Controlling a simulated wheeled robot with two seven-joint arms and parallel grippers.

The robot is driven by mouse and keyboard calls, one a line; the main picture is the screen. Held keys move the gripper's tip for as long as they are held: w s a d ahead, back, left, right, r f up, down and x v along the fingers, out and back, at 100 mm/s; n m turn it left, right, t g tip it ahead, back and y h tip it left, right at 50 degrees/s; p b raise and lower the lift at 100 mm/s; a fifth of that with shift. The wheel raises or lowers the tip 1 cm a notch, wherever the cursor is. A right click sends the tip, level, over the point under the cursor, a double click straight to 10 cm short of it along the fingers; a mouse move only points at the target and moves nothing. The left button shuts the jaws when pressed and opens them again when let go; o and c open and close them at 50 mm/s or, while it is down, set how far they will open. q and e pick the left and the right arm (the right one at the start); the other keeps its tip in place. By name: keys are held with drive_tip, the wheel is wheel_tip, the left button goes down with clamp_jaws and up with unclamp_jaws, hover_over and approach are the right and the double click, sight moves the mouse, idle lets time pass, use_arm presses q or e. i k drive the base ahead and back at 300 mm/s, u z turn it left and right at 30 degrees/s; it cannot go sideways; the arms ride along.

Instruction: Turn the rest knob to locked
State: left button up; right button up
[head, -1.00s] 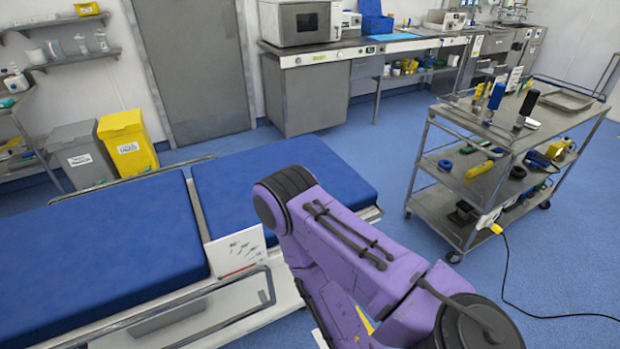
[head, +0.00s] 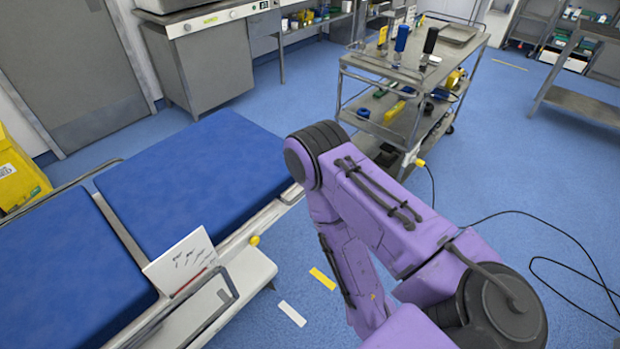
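The operating table (head: 195,170) with its blue pads lies at the left in the head view. A small yellow knob (head: 254,240) shows at the table's near side rail, by the end of the blue pad. I cannot tell its setting from here. A white card with dark markings and a red line (head: 182,262) stands at the rail, left of the knob. My purple right arm reaches in from the lower right, to the right of the knob and apart from it. Neither gripper is in view.
A steel cart (head: 408,65) with bottles and tools stands at the back right. A black cable (head: 540,225) lies on the blue floor at right. Yellow (head: 322,278) and white (head: 291,313) floor strips lie between table and arm. The floor at right is mostly clear.

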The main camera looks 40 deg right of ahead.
sight(254, 240)
drive_tip(key=z, duration=0.65)
drive_tip(key=k, duration=0.5)
drive_tip(key=z, duration=2.2)
drive_tip(key=i, duration=1.3)
drive_tip(key=u, duration=2.2)
